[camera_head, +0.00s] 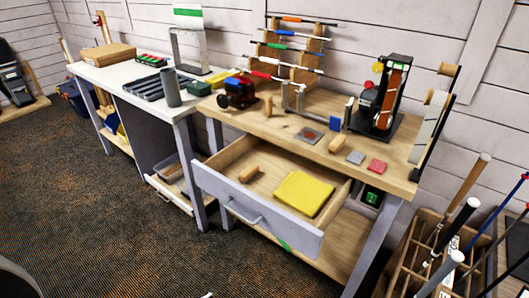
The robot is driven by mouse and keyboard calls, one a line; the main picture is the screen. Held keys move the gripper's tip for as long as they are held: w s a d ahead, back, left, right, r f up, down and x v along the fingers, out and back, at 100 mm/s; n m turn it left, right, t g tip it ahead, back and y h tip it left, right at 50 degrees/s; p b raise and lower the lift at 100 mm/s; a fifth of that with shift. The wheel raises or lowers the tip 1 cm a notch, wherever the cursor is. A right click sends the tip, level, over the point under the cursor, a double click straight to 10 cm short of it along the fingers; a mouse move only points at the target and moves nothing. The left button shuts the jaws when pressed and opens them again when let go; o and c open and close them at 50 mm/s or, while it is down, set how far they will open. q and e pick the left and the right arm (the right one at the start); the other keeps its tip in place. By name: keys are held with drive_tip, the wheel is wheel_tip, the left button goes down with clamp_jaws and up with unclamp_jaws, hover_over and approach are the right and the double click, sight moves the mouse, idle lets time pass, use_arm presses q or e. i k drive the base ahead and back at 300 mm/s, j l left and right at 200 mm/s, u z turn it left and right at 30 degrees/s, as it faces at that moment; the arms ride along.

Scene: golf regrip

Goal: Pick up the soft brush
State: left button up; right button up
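I cannot pick out the soft brush for certain. A small wooden cylinder (249,173) lies in the open drawer (262,226), left of a folded yellow cloth (303,194). Another wooden piece (338,143) lies on the wooden workbench (287,140) near its front edge, and a small upright wooden peg (268,106) stands further left. Any of these may be a handle, but bristles are too small to see. Neither of my grippers is in view.
The drawer juts out from the bench front. A red and black vise (237,93), a rack of clubs (290,48) and a black machine (383,95) stand on the bench. A white table (120,72) adjoins at left; a club crate (433,250) stands right. Carpet at front left is clear.

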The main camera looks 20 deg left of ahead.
sight(253, 170)
drive_tip(key=i+j+z, duration=0.15)
drive_tip(key=j+z, duration=0.2)
drive_tip(key=j, duration=0.6)
drive_tip(key=j+z, duration=0.4)
drive_tip(key=j, duration=0.55)
drive_tip(key=j+z, duration=0.35)
drive_tip(key=j, duration=0.65)
